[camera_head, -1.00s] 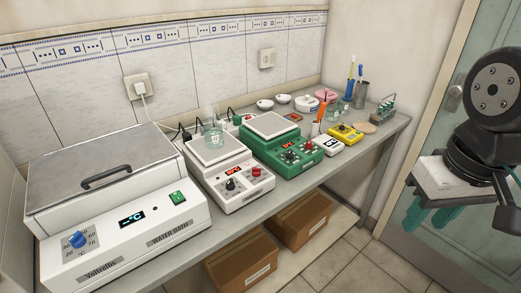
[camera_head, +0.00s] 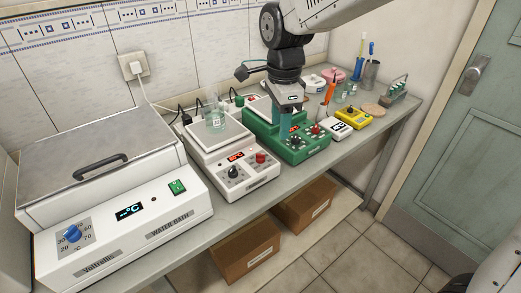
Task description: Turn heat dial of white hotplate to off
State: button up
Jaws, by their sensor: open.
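The white hotplate (camera_head: 236,182) stands on the bench between the water bath and the green hotplate. Its front panel has a black dial (camera_head: 233,172), a red knob (camera_head: 261,157) and a lit red display (camera_head: 235,157). A glass beaker (camera_head: 215,120) with liquid stands on its plate. My gripper (camera_head: 284,134) points down with teal fingers over the green hotplate (camera_head: 310,145), to the right of the white hotplate's dial and apart from it. It holds nothing that I can see. Its finger gap is hard to make out from this angle.
The water bath (camera_head: 120,225) with a blue dial fills the left of the bench. Right of the green hotplate are a small white device (camera_head: 335,130), a yellow device (camera_head: 353,118) and an orange item (camera_head: 329,92). Cardboard boxes (camera_head: 245,250) lie below. Open floor lies in front.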

jog(key=m, duration=0.2)
send_over(261, 154)
notch_tip(261, 154, down, 3)
jog(key=shift+f, duration=0.1)
notch_tip(261, 154, down, 8)
jog(key=shift+r, duration=0.25)
grip_shut()
